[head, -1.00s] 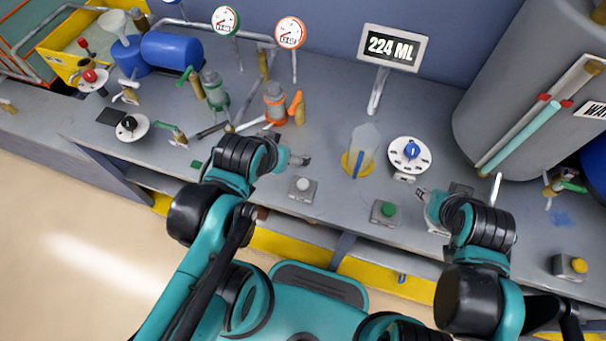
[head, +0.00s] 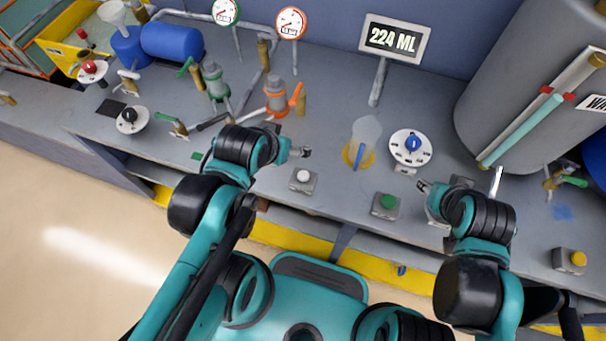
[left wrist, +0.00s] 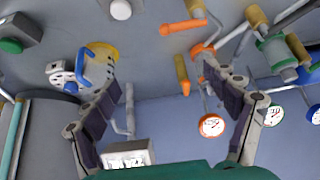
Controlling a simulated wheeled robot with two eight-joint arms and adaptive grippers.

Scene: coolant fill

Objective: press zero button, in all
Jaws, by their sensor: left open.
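Three push buttons on grey boxes stand along the bench's front: white (head: 304,175), green (head: 388,201) and yellow (head: 579,258). I cannot read a label showing which is zero. The display (head: 394,38) reads 224 ML. My left gripper (head: 306,152) is open and empty, above the bench just behind the white button and apart from it. In the left wrist view, the open fingers (left wrist: 162,78) have nothing between them; the white button (left wrist: 120,9) is at the top and the green one (left wrist: 10,46) at top left. My right gripper (head: 422,186) is near the green button; its jaws are too small to judge.
A clear jug (head: 365,130) with a blue handle stands on a yellow disc behind the buttons, beside a white dial (head: 410,162) with a blue knob. Valves with orange (head: 276,97) and green (head: 215,83) bodies stand behind my left arm. A large grey tank (head: 520,75) fills the right.

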